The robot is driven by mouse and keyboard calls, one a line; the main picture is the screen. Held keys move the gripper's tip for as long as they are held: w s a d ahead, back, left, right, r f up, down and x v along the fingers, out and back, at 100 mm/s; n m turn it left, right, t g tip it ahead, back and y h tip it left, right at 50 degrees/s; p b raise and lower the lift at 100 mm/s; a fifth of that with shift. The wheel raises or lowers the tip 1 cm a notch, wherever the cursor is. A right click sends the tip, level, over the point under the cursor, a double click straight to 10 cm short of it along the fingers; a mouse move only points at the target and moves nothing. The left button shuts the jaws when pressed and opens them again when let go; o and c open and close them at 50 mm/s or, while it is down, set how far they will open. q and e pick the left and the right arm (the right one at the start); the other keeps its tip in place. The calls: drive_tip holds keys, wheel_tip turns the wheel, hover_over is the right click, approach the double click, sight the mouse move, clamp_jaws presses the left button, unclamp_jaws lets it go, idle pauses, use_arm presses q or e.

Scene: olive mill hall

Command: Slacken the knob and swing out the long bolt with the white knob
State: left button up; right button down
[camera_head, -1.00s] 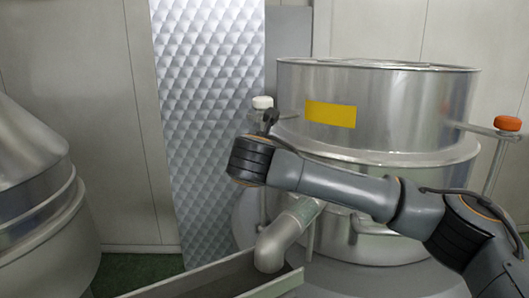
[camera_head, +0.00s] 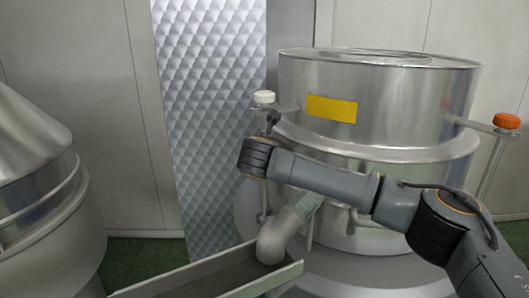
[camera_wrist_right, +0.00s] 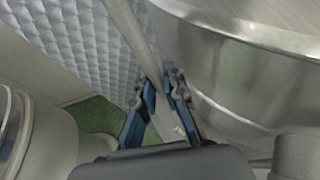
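The white knob (camera_head: 264,97) tops the long bolt (camera_head: 264,200), which stands about upright beside the left of the steel drum, at a lug on its side. My right gripper (camera_head: 272,121) reaches in from the right, just below the knob. In the right wrist view, the bolt's rod (camera_wrist_right: 142,35) runs down between the blue fingers of the gripper (camera_wrist_right: 162,86). The fingers are close together on both sides of the rod and look shut on it. The knob is outside the wrist view. My left gripper is not in view.
The steel drum (camera_head: 400,100) with a yellow label fills the right. A second bolt with an orange knob (camera_head: 507,121) stands at its right. Below are a spout (camera_head: 275,238) and a trough (camera_head: 190,277). A quilted metal panel (camera_head: 210,120) stands behind; a cone-topped vessel (camera_head: 35,200) is left.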

drive_tip(key=shift+a, duration=0.1)
drive_tip(key=s+a+f+n+t+h+b, duration=0.1)
drive_tip(key=s+a+f+n+t+b, duration=0.1)
drive_tip(key=a, duration=0.3)
drive_tip(key=s+a+f+n+t+h+b, duration=0.1)
drive_tip(key=s+a+f+n+t+b, duration=0.1)
drive_tip(key=s+a, duration=0.2)
drive_tip(key=shift+a+n, duration=0.3)
drive_tip(key=shift+a, duration=0.9)
drive_tip(key=shift+f, duration=0.1)
drive_tip(key=c, duration=1.4)
unclamp_jaws()
drive_tip(key=shift+s, duration=0.1)
